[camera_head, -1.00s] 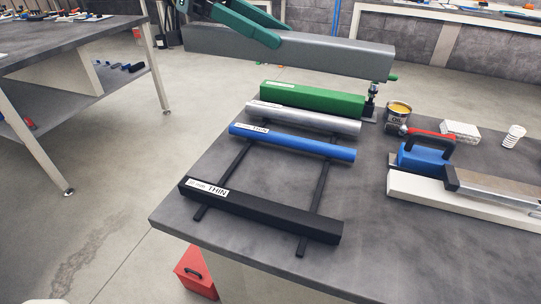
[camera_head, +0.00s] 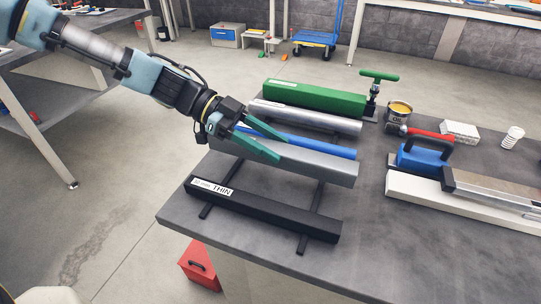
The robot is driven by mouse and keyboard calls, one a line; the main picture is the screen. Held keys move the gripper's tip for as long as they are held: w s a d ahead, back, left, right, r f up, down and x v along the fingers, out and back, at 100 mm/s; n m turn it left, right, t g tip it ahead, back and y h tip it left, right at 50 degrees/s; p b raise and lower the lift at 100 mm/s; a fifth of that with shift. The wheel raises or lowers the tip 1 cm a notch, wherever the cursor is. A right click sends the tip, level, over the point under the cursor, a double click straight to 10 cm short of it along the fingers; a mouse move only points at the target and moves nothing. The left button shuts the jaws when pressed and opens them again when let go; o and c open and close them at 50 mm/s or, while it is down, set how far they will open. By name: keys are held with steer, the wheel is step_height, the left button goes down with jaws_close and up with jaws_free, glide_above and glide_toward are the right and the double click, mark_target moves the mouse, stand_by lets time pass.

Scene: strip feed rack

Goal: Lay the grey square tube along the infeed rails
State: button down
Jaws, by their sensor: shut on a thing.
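The grey square tube (camera_head: 322,168) lies across the rack between the blue tube (camera_head: 325,148) and the black tube marked THIN (camera_head: 270,212). My gripper (camera_head: 279,146) is shut on it near its middle, its teal fingers reaching in from the upper left. The tube runs roughly parallel to the others and hides part of the blue one. Two dark rails (camera_head: 317,198) run beneath, crossing the tubes. I cannot tell whether the grey tube touches the rails or hangs just above them.
A silver round tube (camera_head: 310,117) and a green square tube (camera_head: 315,96) lie behind, with a green-handled clamp (camera_head: 378,76) at the back. The tabletop's front right (camera_head: 400,250) is clear.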

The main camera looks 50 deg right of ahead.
steer(key=shift+f+p, duration=0.3)
steer(key=shift+f, duration=1.75)
steer(key=shift+c, duration=1.6)
jaws_free()
steer(key=shift+f, duration=0.1)
